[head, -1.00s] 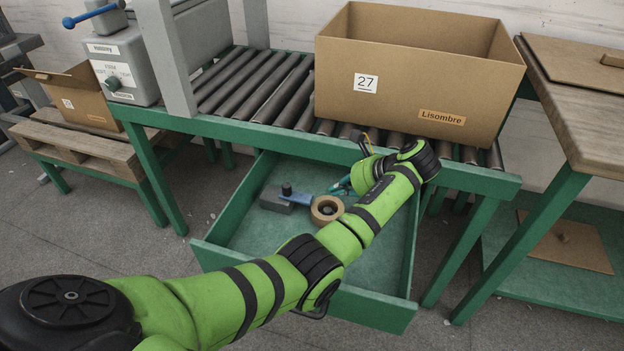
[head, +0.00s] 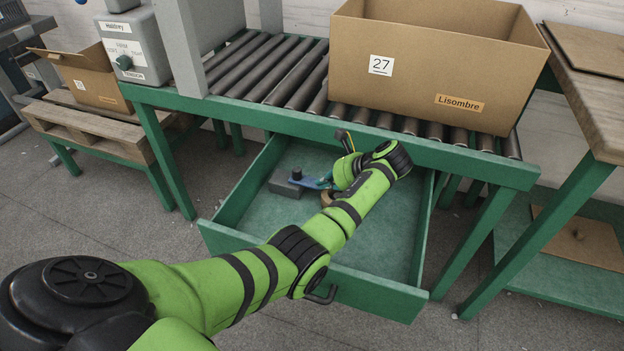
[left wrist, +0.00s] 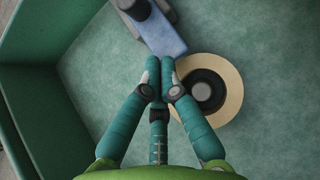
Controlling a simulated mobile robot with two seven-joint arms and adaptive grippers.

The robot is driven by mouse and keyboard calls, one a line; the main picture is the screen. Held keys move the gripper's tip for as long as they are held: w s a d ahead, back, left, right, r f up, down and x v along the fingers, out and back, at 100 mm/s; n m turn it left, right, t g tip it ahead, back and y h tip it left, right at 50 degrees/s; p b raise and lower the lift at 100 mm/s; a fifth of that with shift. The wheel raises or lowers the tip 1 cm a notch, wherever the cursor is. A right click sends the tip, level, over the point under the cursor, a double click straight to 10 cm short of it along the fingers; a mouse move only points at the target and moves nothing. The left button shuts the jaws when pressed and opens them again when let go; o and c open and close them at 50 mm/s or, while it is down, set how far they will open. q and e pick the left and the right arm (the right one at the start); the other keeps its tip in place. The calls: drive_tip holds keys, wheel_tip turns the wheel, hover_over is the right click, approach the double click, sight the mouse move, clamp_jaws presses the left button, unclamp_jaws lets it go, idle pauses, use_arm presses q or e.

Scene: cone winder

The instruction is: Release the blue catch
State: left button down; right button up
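A flat blue bar (head: 313,183), likely the blue catch, projects from a dark grey block (head: 285,187) with a black knob, inside the open green drawer (head: 375,295). In the left wrist view the blue bar (left wrist: 163,36) is at the top, its end just beyond my fingertips. My left gripper (head: 327,183) reaches down into the drawer beside the bar's end. In the left wrist view its teal fingers (left wrist: 161,72) converge with only a thin gap; no grip on the bar is visible, and contact cannot be told. My right gripper is not in view.
A tape roll (left wrist: 234,76) lies right beside the fingers, mostly hidden by my arm in the head view. The drawer wall (left wrist: 38,110) is to the left. A cardboard box (head: 430,75) stands on the rollers (head: 265,75) above. The drawer's right side is clear.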

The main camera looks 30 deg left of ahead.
sight(293, 171)
use_arm(q)
drive_tip(key=shift+a, duration=2.05)
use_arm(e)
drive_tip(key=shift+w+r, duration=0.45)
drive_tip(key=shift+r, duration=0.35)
use_arm(q)
drive_tip(key=shift+s+a+r+p, duration=0.15)
drive_tip(key=shift+a+p, duration=0.45)
drive_tip(key=shift+p, duration=0.65)
drive_tip(key=shift+s+a+p, duration=0.1)
drive_tip(key=shift+a+p, duration=0.55)
drive_tip(key=shift+p, duration=0.45)
drive_tip(key=shift+s+a+p, duration=0.2)
drive_tip(key=shift+a+p, duration=0.4)
drive_tip(key=shift+p, duration=0.1)
drive_tip(key=shift+s+a+p, duration=0.15)
drive_tip(key=shift+a+p, duration=0.3)
drive_tip(key=shift+a, duration=0.2)
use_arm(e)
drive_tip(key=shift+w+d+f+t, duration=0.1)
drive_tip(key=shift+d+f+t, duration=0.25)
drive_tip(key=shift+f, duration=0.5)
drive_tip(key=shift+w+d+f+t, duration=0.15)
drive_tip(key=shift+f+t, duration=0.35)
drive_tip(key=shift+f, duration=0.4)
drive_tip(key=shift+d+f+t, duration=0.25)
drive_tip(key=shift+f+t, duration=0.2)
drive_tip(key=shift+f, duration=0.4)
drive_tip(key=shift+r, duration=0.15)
